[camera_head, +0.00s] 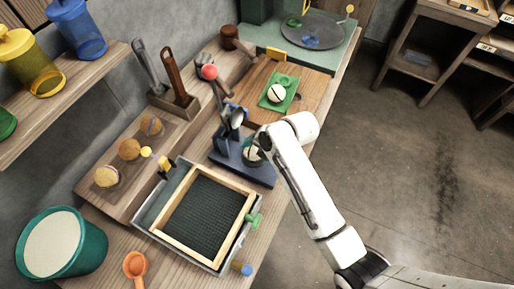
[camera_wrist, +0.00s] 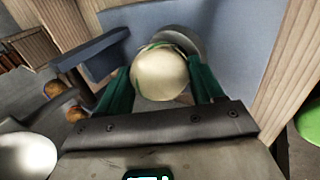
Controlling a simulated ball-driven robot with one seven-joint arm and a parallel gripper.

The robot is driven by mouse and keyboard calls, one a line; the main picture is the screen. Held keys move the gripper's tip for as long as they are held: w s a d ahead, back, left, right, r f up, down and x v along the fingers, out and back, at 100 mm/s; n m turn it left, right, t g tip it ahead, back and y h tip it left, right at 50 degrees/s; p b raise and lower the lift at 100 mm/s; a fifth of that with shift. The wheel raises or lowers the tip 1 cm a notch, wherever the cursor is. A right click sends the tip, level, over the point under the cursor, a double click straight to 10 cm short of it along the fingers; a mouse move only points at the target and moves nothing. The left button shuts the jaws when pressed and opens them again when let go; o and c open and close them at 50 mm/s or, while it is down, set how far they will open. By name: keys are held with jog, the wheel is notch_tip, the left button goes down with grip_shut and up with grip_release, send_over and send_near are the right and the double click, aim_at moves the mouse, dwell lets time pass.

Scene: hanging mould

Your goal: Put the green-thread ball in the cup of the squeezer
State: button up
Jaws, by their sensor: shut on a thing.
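My gripper (camera_wrist: 164,88) has its green fingers shut on a cream ball (camera_wrist: 160,74), which has green thread showing near its top edge. The ball overlaps a round grey cup (camera_wrist: 183,38) on a blue base in the wrist view; whether it rests in the cup or is held just above it, I cannot tell. In the head view my gripper (camera_head: 256,146) is at the blue squeezer (camera_head: 231,160), with the ball (camera_head: 250,152) low beside its upright. My wrist partly hides the ball and cup there.
Behind the squeezer, a green tray (camera_head: 289,101) holds another pale ball (camera_head: 277,93). Several balls (camera_head: 129,149) sit on a wooden board at left. A framed mesh mould (camera_head: 160,235) lies in front. A tool rack (camera_head: 182,109) and a teal bucket (camera_head: 97,249) stand at left.

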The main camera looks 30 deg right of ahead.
jog(key=shift+s+f, duration=0.2)
jog(key=shift+f, duration=0.3)
jog(key=o, duration=1.2)
jog(key=shift+s+f, duration=0.1)
jog(key=shift+f, duration=0.05)
jog(key=w+v, duration=0.1)
jog(key=v, duration=1)
jog(key=shift+a+r, duration=0.2)
jog(key=shift+r, duration=0.45)
